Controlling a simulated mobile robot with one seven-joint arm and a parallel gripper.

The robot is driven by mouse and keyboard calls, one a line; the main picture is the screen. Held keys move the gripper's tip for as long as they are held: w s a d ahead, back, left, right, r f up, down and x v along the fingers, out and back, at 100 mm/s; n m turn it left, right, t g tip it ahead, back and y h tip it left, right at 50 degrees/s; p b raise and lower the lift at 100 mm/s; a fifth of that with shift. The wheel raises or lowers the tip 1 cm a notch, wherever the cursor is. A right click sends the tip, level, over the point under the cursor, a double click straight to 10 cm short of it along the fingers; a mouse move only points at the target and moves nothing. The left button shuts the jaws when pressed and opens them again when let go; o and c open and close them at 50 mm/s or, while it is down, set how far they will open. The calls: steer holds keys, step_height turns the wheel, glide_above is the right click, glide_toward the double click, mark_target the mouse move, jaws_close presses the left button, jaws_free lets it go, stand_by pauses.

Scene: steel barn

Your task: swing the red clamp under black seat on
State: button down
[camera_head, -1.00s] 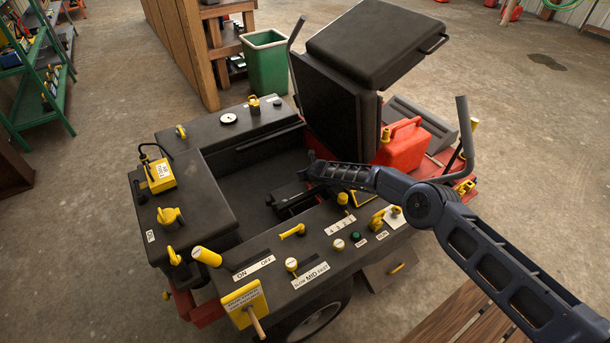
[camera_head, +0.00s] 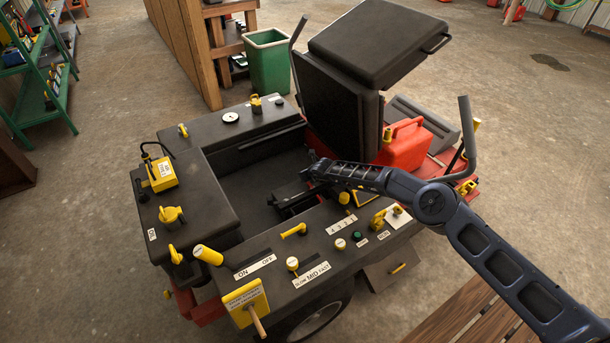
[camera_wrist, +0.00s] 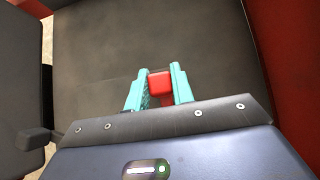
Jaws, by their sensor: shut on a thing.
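The red clamp (camera_wrist: 160,83) shows as a small red block in the wrist view. My gripper (camera_wrist: 159,88) has its two teal fingers shut on it, one on each side. In the head view my gripper (camera_head: 293,195) is a dark shape low in the well in front of the seat; its fingers and the clamp cannot be made out there. The black seat (camera_head: 375,42) is tipped up, with a second black panel (camera_head: 335,100) standing below it. A dark surface fills the wrist view behind the clamp.
Consoles with yellow levers and knobs flank the well, including a yellow-handled switch (camera_head: 208,255). A red fuel can (camera_head: 403,145) and a grey bent bar (camera_head: 466,130) stand close to my arm. A green bin (camera_head: 268,62) is behind; a slatted wooden bench (camera_head: 470,318) is in front.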

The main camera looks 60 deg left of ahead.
mark_target(310, 185)
steer(key=c, duration=1.2)
jaws_free()
steer(key=shift+s+f, duration=0.1)
steer(key=shift+s, duration=0.05)
steer(key=shift+r, duration=0.2)
steer(key=shift+d+r, duration=0.35)
steer(key=shift+r, duration=0.15)
steer(key=shift+d+r, duration=0.4)
steer(key=shift+d, duration=0.1)
steer(key=shift+d+r, duration=0.45)
steer(key=shift+v, duration=1.5)
steer(key=shift+d+r, duration=0.5)
steer(key=shift+d, duration=0.4)
steer(key=shift+v, duration=0.95)
